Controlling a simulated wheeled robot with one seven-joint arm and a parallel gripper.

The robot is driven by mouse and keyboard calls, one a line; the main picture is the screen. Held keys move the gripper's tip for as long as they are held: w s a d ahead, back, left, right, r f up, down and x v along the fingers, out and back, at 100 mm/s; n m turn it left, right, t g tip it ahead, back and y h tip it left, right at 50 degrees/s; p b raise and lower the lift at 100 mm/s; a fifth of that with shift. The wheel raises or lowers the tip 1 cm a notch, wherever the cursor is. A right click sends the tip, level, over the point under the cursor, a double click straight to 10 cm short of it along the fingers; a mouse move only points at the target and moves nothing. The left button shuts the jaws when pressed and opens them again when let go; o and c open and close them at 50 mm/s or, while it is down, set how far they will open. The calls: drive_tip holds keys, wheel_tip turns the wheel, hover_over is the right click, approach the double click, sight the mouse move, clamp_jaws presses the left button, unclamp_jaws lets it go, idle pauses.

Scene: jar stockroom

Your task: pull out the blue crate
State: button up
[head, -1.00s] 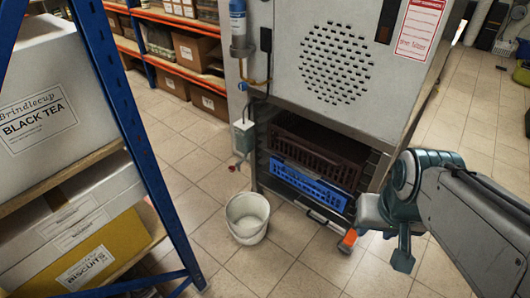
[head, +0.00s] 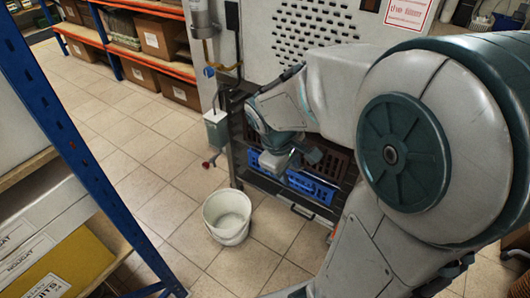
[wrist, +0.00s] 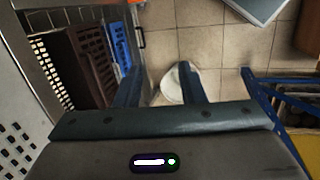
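The blue crate (head: 318,190) sits low in the rack under the perforated cabinet, below a dark brown crate (head: 337,163). My gripper (head: 300,165) is in front of the crates and hides part of them; from the head view I cannot tell whether it touches the blue crate. In the wrist view the blue crate (wrist: 121,45) lies to the left of the fingers, beside the brown crate (wrist: 98,50). My gripper (wrist: 160,75) has its two fingers spread wide there, with nothing held between them.
A white bucket (head: 228,214) stands on the tiled floor, left of the rack. A blue-framed shelf (head: 75,150) with boxes is at the left. The perforated cabinet (head: 285,45) is above the crates. Tiled floor is free around the bucket.

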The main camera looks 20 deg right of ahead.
drive_tip(key=w+d+f+n+h+b, duration=0.2)
drive_tip(key=w+f+n+h+b, duration=0.25)
drive_tip(key=f, duration=0.45)
drive_tip(key=w+d+f+n+t+h+b, duration=0.1)
drive_tip(key=w+d+f+n+b, duration=0.25)
drive_tip(key=w+f+n, duration=0.45)
drive_tip(key=w+d+f+n+h+b, duration=0.15)
drive_tip(key=w+f+n+b, duration=0.3)
drive_tip(key=f, duration=0.55)
drive_tip(key=w+a+f+n+t+h+b, duration=0.15)
drive_tip(key=w+f+n+t+b, duration=0.35)
drive_tip(key=f+n, duration=0.55)
drive_tip(key=w+a+f+n+t+h+b, duration=0.1)
drive_tip(key=w+a+f+n+t+b, duration=0.15)
drive_tip(key=w+f+n+b, duration=0.55)
drive_tip(key=w+d+f+b, duration=0.1)
drive_tip(key=w+d+f, duration=0.2)
drive_tip(key=d, duration=0.2)
drive_tip(key=w+d+f+n+b, duration=0.1)
drive_tip(key=w+d+f, duration=0.2)
drive_tip(key=d, duration=0.3)
drive_tip(key=shift+w+f, duration=0.2)
drive_tip(key=shift+w, duration=0.2)
drive_tip(key=shift+d+t, duration=0.1)
drive_tip(key=shift+t, duration=0.15)
clamp_jaws()
